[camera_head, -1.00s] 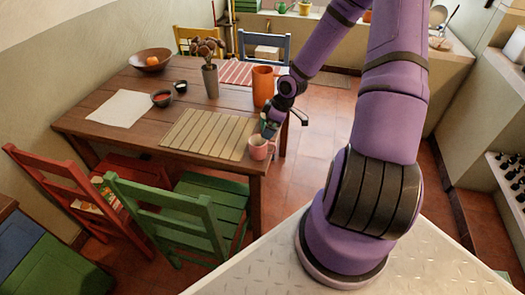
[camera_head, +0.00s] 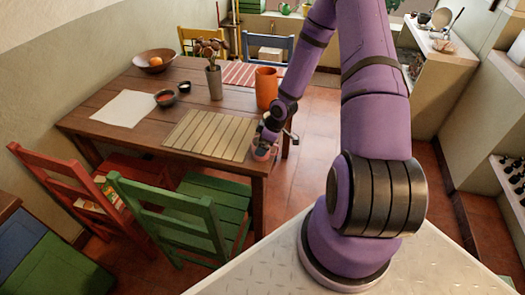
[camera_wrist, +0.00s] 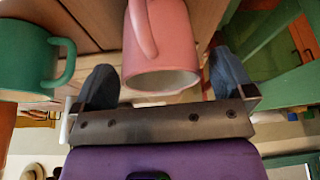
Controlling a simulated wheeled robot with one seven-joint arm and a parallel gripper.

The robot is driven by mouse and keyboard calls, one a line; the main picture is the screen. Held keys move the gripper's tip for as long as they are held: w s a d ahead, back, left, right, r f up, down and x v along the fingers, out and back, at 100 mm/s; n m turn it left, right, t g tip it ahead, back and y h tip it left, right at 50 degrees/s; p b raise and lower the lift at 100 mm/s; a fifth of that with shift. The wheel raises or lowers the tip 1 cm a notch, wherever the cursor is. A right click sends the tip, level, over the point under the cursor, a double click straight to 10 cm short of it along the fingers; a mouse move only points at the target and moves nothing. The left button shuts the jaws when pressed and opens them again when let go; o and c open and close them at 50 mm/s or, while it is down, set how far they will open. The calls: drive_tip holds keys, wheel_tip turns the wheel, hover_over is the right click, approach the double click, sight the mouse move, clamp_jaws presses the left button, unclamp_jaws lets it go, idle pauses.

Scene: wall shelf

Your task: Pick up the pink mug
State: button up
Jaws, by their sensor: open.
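The pink mug (camera_head: 262,155) stands at the near right corner of the wooden table, mostly hidden by my gripper (camera_head: 266,140) in the head view. In the wrist view, the pink mug (camera_wrist: 172,45) lies between the two dark fingers of my gripper (camera_wrist: 165,80), its rim towards the palm. Its handle is on the side facing the camera. The fingers are apart, one on each side of the mug, with visible gaps. I cannot tell how deep the mug sits between them.
A green mug (camera_wrist: 22,55) stands close beside the left finger in the wrist view. An orange pitcher (camera_head: 266,88) is farther back on the table. A slatted placemat (camera_head: 210,135) lies to the left. A green chair (camera_head: 165,215) stands at the near edge.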

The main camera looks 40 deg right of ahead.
drive_tip(key=shift+x, duration=1.2)
drive_tip(key=c, duration=1)
drive_tip(key=shift+r, duration=0.15)
